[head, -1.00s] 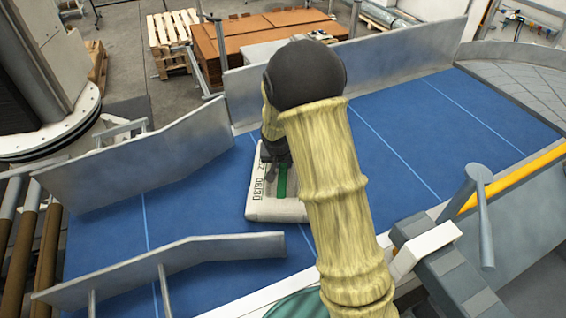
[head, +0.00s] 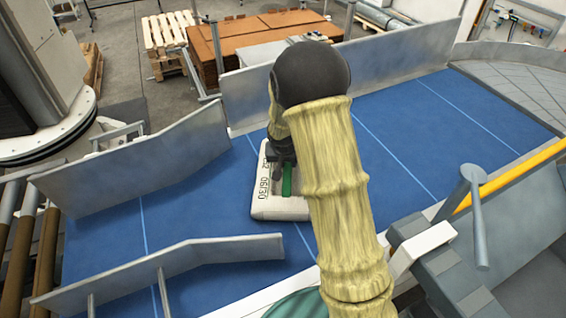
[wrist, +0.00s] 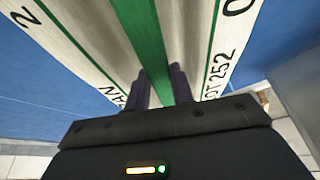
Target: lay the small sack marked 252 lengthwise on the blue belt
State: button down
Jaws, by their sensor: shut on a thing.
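The small sack (head: 263,206) is white with a green stripe and dark print. In the head view it is at the blue belt (head: 195,195), partly hidden behind my arm. The wrist view shows the sack (wrist: 95,45) close up, with "LOT 252" printed along one side. My gripper (wrist: 160,88) is shut on the sack near its green stripe, with both dark fingers against it. In the head view my gripper (head: 282,165) is over the sack's middle. I cannot tell whether the sack rests on the belt or hangs just above it.
Metal guide plates stand at the back left (head: 140,165), the front left (head: 180,262) and along the back (head: 400,60) of the belt. Rollers (head: 22,235) lie at the left end. A yellow rail (head: 515,175) runs at the right. The belt right of my arm is bare.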

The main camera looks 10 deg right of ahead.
jog(key=shift+w+d+r+p, duration=0.1)
jog(key=shift+w+d+p, duration=0.2)
jog(key=shift+d, duration=0.65)
jog(key=shift+w+d+r+p, duration=0.15)
jog(key=shift+d+p, duration=0.25)
jog(key=shift+d, duration=0.6)
jog(key=shift+w+d+r+p, duration=0.1)
jog(key=shift+w+d+p, duration=0.2)
jog(key=shift+d, duration=0.65)
jog(key=shift+w+d+p, duration=0.15)
jog(key=shift+d+p, duration=0.15)
jog(key=shift+d, duration=0.8)
jog(key=shift+a+f, duration=0.1)
jog(key=shift+a, duration=0.1)
jog(key=shift+a+m+b, duration=0.15)
jog(key=shift+m+b, duration=0.45)
jog(key=shift+b, duration=0.2)
jog(key=shift+m+g+h+b, duration=0.7)
jog(key=shift+m+b, duration=0.65)
jog(key=shift+m, duration=0.95)
jog(key=shift+h, duration=0.3)
